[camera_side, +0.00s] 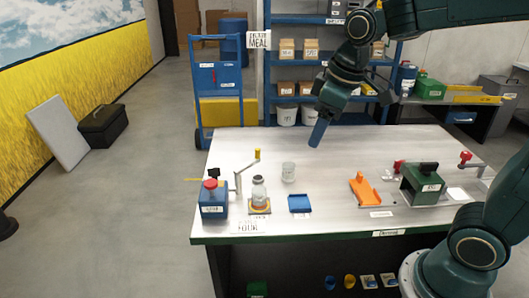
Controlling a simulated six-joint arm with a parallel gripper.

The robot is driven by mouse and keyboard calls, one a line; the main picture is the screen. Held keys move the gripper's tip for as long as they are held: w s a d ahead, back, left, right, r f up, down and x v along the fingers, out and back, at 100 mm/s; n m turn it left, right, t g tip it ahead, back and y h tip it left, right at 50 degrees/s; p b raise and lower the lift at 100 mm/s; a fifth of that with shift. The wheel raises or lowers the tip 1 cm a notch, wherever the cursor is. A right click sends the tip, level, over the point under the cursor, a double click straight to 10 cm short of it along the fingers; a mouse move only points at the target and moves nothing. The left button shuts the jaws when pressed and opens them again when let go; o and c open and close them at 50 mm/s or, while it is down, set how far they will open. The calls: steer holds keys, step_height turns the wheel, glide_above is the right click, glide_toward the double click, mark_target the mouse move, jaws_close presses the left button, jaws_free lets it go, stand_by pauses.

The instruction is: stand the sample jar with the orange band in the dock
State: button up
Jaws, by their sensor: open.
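A second clear jar or beaker (288,172) stands just behind and to the right. A small blue holder (299,203) lies right of the first jar, apparently empty; I cannot tell whether it is the dock. My gripper (318,134) is open and empty, pointing down above the table's rear middle, apart from both jars.
A blue box with a red knob (211,198) and a thin stand with a yellow-tipped lever (247,170) flank the jar's left. An orange bracket (363,190) and a green clamp unit (422,182) stand to the right.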

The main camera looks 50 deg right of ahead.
steer(key=s+m+t, duration=0.2)
steer(key=s+m, duration=0.1)
steer(key=s, duration=1.1)
steer(key=shift+s+a+f+m, duration=0.15)
steer(key=shift+a+f+m, duration=0.05)
steer(key=shift+m, duration=0.1)
